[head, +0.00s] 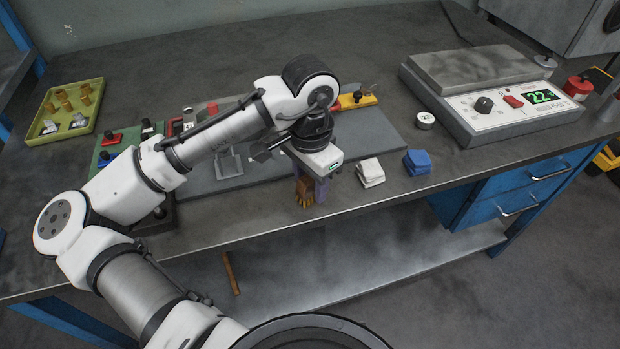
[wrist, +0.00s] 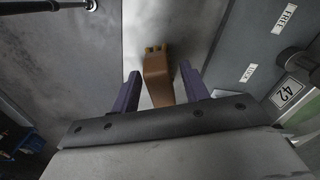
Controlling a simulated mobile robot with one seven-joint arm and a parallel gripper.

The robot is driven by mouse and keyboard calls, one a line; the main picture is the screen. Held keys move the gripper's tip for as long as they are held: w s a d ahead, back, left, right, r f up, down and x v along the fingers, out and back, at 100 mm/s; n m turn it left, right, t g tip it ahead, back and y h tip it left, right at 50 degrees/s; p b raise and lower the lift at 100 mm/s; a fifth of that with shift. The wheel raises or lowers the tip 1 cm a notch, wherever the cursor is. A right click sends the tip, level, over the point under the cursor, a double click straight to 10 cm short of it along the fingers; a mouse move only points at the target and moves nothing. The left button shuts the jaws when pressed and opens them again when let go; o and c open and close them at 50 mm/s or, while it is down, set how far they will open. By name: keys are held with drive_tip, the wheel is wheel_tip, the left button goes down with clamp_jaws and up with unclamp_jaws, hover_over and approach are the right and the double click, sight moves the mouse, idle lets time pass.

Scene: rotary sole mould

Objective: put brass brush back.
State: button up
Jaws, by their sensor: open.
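The brass brush (head: 304,192) has an orange-brown body and short yellow bristles. In the head view it shows below my gripper (head: 312,186), near the front edge of the bench. In the wrist view the brush (wrist: 157,80) lies between the two purple fingers of my gripper (wrist: 159,74), its bristle end pointing away. The jaws are open, with a gap at least on the right side of the brush. I cannot tell whether the brush rests on the bench.
White cloths (head: 370,172) and a blue stack (head: 417,161) lie right of my gripper. A grey mat (head: 372,135) lies behind. A hotplate-like unit (head: 500,110) stands at right, and a yellow tray (head: 65,112) with brass parts at left.

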drive_tip(key=shift+r, duration=0.1)
wheel_tip(320, 180, up, 12)
idle(0.5)
